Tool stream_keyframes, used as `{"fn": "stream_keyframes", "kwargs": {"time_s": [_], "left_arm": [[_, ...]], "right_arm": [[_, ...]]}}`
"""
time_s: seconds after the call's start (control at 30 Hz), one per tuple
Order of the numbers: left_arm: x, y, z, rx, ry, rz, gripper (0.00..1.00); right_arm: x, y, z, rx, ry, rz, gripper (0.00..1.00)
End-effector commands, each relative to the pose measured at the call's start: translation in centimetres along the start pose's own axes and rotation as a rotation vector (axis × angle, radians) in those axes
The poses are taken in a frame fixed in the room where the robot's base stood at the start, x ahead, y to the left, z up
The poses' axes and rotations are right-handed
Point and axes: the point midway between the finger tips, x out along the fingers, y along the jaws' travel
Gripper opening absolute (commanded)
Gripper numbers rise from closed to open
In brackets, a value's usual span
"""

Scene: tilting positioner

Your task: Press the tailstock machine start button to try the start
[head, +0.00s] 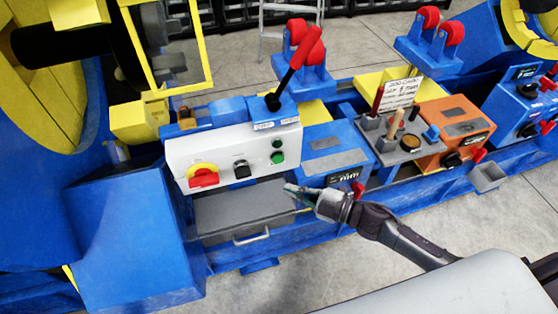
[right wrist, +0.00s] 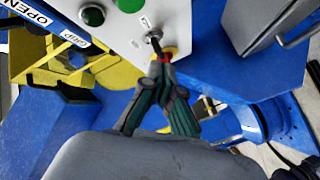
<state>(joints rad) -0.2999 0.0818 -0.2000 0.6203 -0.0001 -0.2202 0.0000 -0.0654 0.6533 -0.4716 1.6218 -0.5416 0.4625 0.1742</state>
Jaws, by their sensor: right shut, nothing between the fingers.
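A white control panel (head: 225,158) faces me on the blue machine. It carries a bright green button (head: 278,157), with a darker green button (head: 278,144) just above it. I cannot read which is marked as the tailstock start. In the right wrist view the bright green button (right wrist: 130,4) is cut by the top edge, with the darker one (right wrist: 93,16) to its left. My right gripper (head: 290,188) is shut and empty, below and slightly right of the buttons. In the right wrist view its fingertips (right wrist: 164,68) appear below the buttons, apart from them. My left gripper is out of view.
The panel also has a black selector (head: 241,169) and a red-and-yellow switch (head: 203,176). A red-handled lever (head: 296,65) rises above it. A grey drawer with a handle (head: 250,235) sits below. An orange box (head: 457,128) stands at right.

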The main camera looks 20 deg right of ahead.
Motion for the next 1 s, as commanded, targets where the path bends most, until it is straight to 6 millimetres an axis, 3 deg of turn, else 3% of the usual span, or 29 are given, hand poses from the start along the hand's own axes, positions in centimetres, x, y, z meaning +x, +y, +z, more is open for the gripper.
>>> {"fn": "stream_keyframes", "kwargs": {"time_s": [0.43, 1.0], "left_arm": [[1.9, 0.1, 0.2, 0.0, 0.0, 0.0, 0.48], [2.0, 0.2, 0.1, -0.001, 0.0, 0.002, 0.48]], "right_arm": [[4.1, 2.9, 3.1, -0.002, 0.0, 0.001, 0.0], [4.7, 3.5, 3.5, 0.0, -0.001, 0.0, 0.0]]}}
